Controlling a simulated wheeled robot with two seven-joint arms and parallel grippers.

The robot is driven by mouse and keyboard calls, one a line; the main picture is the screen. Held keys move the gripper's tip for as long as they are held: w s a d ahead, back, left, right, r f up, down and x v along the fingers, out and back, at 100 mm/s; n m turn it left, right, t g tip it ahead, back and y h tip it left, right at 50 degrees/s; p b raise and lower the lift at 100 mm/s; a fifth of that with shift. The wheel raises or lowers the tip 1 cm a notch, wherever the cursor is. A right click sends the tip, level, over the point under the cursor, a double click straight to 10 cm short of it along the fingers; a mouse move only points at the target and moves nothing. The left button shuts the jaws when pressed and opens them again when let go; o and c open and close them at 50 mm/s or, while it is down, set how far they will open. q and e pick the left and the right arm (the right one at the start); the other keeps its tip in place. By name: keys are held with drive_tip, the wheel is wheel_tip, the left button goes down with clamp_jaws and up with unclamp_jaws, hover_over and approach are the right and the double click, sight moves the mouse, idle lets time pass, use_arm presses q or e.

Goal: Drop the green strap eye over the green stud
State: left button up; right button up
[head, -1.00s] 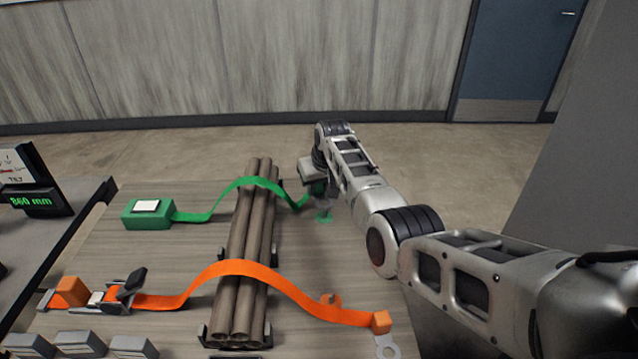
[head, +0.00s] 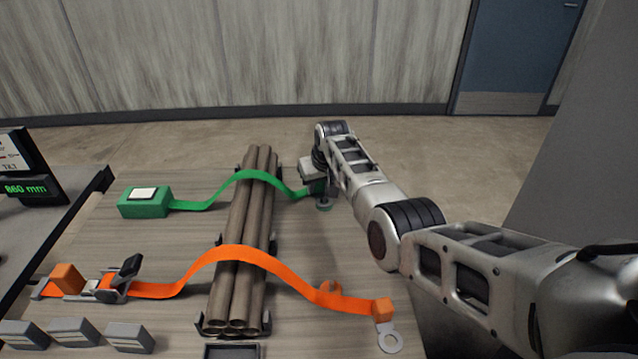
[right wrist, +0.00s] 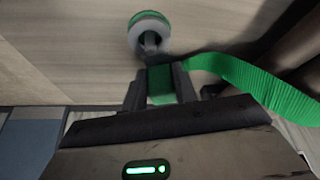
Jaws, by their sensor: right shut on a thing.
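The green strap (head: 255,176) runs from a green box (head: 146,203) over the pipes to my right gripper (head: 320,193). In the right wrist view, my right gripper (right wrist: 160,80) is shut on the strap's green end block (right wrist: 161,84). The strap's grey metal eye (right wrist: 134,40) sticks out past the fingertips, over the green stud (right wrist: 150,16), whose green rim shows behind it. I cannot tell whether the eye is around the stud or just above it. In the head view, the green stud's place (head: 323,206) is just below the gripper. My left gripper is out of view.
A bundle of brown pipes (head: 240,260) lies in cradles on the table (head: 190,235). Grey blocks (head: 72,331) line the front left. A display (head: 30,190) stands at left.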

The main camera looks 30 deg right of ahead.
drive_tip(key=o, duration=1.1)
drive_tip(key=shift+c, duration=0.2)
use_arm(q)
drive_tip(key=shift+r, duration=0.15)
use_arm(e)
drive_tip(key=shift+r, duration=0.1)
drive_tip(key=shift+s+r+p, duration=0.15)
drive_tip(key=shift+r+p, duration=0.15)
drive_tip(key=shift+r, duration=0.05)
use_arm(q)
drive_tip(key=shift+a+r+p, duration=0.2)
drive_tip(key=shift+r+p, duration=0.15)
drive_tip(key=shift+p, duration=0.65)
use_arm(e)
drive_tip(key=v, duration=1.5)
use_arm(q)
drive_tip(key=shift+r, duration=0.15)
